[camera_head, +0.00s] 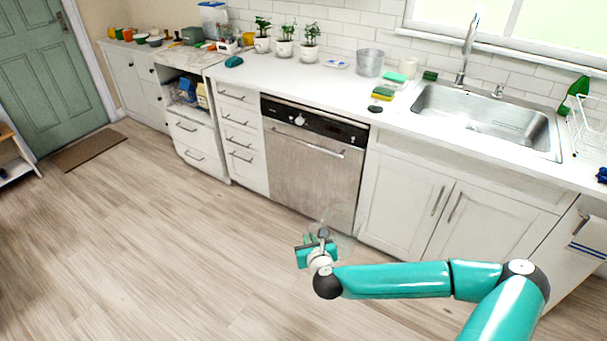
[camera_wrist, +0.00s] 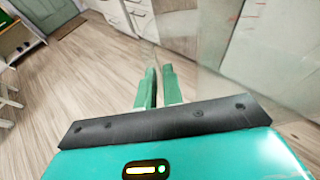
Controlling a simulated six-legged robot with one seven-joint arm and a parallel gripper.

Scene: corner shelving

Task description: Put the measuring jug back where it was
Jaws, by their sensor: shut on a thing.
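My gripper (camera_head: 318,246) is out over the floor in front of the dishwasher, at the end of my teal arm. In the wrist view its two green fingers (camera_wrist: 158,84) are close together, shut on the clear measuring jug. The jug (camera_head: 345,243) is see-through and shows only as a faint outline beside the fingers in the head view. In the wrist view its clear wall (camera_wrist: 235,80) fills much of the right side. Its exact outline and tilt are hard to tell.
A white counter (camera_head: 262,70) runs along the wall above a steel dishwasher (camera_head: 310,165). It carries potted plants (camera_head: 284,42), a metal bucket (camera_head: 369,62), sponges (camera_head: 383,93) and a sink (camera_head: 490,115). A green door (camera_head: 45,80) is at left.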

